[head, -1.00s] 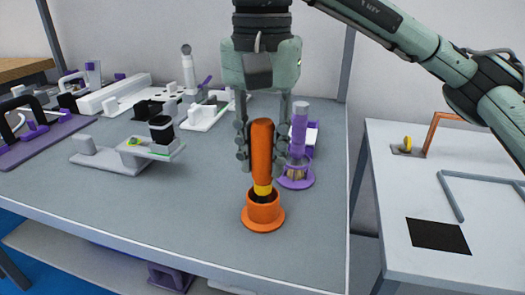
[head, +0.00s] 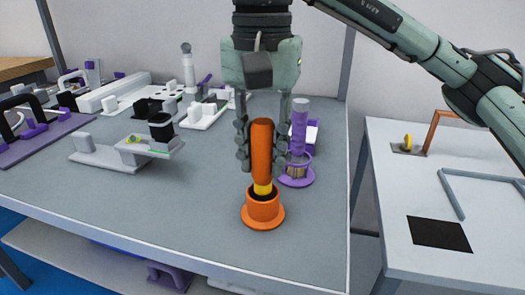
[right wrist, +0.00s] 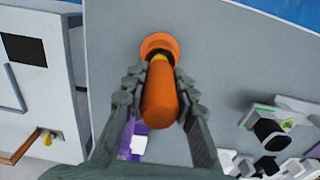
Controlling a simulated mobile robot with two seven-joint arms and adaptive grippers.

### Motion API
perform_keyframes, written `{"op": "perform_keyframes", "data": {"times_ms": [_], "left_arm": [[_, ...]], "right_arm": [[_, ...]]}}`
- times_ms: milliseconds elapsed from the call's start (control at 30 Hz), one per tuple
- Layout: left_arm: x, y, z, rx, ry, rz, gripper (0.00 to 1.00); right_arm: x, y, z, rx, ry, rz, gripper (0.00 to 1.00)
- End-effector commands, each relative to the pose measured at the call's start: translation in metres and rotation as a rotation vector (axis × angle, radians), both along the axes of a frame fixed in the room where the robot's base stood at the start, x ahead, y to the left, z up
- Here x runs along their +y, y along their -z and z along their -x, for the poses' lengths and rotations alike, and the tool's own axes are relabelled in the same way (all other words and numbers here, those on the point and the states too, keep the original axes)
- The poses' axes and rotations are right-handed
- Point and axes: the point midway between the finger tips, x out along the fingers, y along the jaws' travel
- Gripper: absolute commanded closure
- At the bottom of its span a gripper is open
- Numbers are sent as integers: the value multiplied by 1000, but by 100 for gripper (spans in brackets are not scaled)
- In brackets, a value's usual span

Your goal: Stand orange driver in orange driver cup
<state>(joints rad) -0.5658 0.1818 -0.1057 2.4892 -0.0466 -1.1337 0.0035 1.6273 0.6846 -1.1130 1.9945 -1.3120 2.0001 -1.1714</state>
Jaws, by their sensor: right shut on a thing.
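The orange driver (head: 262,150) stands nearly upright, with its orange handle up and a yellow collar below. Its lower end is inside the orange driver cup (head: 264,222), which stands on the grey table near the front edge. My right gripper (head: 262,155) comes from above, its fingers on both sides of the handle, shut on it. In the right wrist view the driver (right wrist: 160,100) lies between the fingers, and the cup (right wrist: 159,43) shows beyond its tip. How deep the tip sits is hidden by the cup wall. My left gripper is not in view.
A purple driver in a purple holder (head: 296,178) stands just behind and right of the gripper. A white fixture with a black part (head: 125,152) is to the left. Several more fixtures fill the back left. The table's front left is clear. A separate white table (head: 400,185) is at right.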

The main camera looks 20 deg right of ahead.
Motion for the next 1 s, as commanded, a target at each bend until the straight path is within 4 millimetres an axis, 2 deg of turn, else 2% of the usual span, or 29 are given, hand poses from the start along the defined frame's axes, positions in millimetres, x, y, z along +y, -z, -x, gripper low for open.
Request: {"op": "perform_keyframes", "data": {"times_ms": [367, 400, 600, 867, 1000], "left_arm": [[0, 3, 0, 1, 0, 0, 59], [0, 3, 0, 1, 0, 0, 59], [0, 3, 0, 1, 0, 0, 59], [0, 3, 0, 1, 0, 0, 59], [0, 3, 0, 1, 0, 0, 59]], "right_arm": [[0, 2, 0, 0, 0, 0, 100], [0, 3, 0, 0, 0, 0, 71], [0, 3, 0, 0, 0, 0, 49], [0, 2, 0, 0, 0, 0, 49], [0, -8, -1, -2, 1, 0, 49]]}}
